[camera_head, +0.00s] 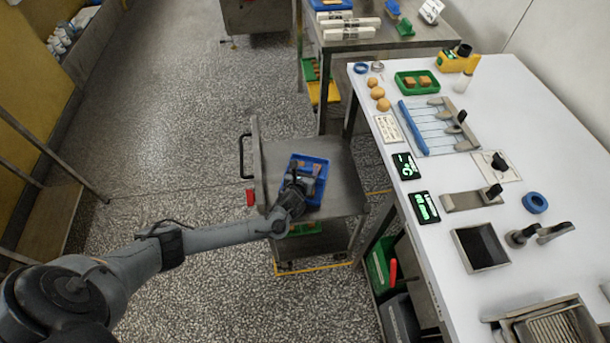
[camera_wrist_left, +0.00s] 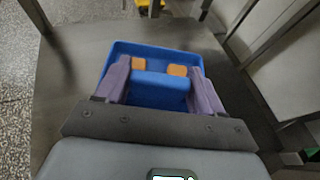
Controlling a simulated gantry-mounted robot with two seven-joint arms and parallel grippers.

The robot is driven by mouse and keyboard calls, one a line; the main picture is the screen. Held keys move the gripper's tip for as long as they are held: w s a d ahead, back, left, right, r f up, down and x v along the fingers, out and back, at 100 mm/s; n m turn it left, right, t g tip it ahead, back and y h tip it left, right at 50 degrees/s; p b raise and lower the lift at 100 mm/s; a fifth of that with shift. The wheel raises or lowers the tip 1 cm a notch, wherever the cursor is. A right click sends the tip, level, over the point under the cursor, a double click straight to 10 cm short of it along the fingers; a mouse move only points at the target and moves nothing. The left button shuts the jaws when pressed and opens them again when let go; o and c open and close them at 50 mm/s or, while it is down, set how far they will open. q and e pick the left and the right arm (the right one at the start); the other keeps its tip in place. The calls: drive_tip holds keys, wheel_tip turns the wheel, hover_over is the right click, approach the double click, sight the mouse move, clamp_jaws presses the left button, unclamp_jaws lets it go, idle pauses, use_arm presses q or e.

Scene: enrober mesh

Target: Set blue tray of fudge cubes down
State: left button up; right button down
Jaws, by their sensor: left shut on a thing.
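The blue tray (camera_head: 325,180) is over the steel top of a small cart (camera_head: 345,178), left of the white worktable. I cannot tell whether its base touches the cart top. My left gripper (camera_head: 298,181) is above the tray and shut on it. In the left wrist view the fingers (camera_wrist_left: 160,78) are on both sides of a raised blue part of the tray (camera_wrist_left: 158,50). Two brown fudge cubes, one on the left (camera_wrist_left: 138,63) and one on the right (camera_wrist_left: 177,70), show inside it; the gripper hides the rest. My right gripper is out of view.
The cart has a black handle (camera_head: 243,156) and a red piece (camera_head: 250,197) at its left. Bare cart top lies around the tray. The white worktable (camera_head: 520,120) at the right holds a green tray (camera_head: 417,82), displays and tools. Speckled floor is open at the left.

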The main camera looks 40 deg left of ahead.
use_arm(q)
drive_tip(key=shift+f, duration=0.3)
drive_tip(key=shift+r, duration=0.1)
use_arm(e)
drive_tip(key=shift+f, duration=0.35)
use_arm(q)
drive_tip(key=o, duration=1.7)
drive_tip(key=shift+f, duration=0.2)
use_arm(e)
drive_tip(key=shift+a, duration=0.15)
use_arm(q)
drive_tip(key=shift+o, duration=0.2)
